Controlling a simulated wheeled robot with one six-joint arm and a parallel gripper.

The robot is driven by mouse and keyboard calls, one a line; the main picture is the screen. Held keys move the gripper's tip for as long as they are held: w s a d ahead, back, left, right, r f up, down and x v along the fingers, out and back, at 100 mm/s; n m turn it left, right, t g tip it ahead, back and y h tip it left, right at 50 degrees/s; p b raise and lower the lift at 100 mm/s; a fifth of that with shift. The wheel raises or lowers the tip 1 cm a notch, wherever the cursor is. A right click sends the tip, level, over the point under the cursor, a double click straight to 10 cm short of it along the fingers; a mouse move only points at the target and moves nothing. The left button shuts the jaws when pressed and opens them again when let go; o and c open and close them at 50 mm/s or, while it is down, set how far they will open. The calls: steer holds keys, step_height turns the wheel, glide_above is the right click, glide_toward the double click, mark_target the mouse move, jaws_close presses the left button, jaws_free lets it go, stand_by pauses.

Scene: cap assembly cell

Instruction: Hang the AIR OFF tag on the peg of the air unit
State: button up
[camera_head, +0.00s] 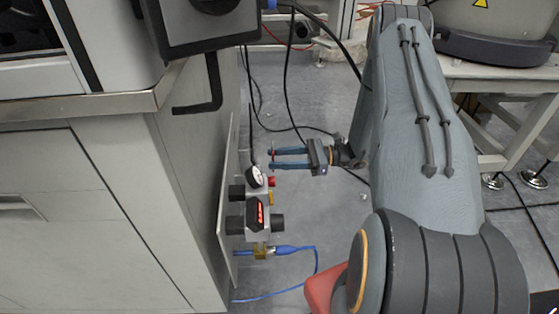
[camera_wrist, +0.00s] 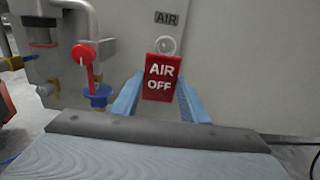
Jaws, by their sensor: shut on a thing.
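My gripper (camera_head: 273,158) reaches left toward the air unit (camera_head: 257,215) in the head view, its blue fingers just above the gauge. In the wrist view the red AIR OFF tag (camera_wrist: 160,78) is upright between the two fingers, which are shut on it, its lettering facing the camera. A pale round ring (camera_wrist: 166,44) shows at the tag's top edge, in front of the grey panel. I cannot make out the peg, nor whether the ring is around it. In the head view the tag is hardly visible between the fingers.
A grey panel with an AIR label (camera_wrist: 167,18) stands behind the tag. A red valve handle (camera_wrist: 84,56) and pipe fittings are left of the tag. In the head view, a blue hose (camera_head: 300,249) leaves the unit, and a cabinet (camera_head: 90,190) stands left.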

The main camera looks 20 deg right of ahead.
steer(key=f+b+x, duration=0.1)
steer(key=x, duration=0.7)
steer(key=shift+a+f, duration=0.3)
steer(key=shift+a, duration=0.05)
stand_by(0.7)
steer(key=shift+w, duration=0.1)
stand_by(0.5)
steer(key=o, duration=0.8)
steer(key=shift+p+v, duration=1.25)
steer(key=shift+v, duration=2.65)
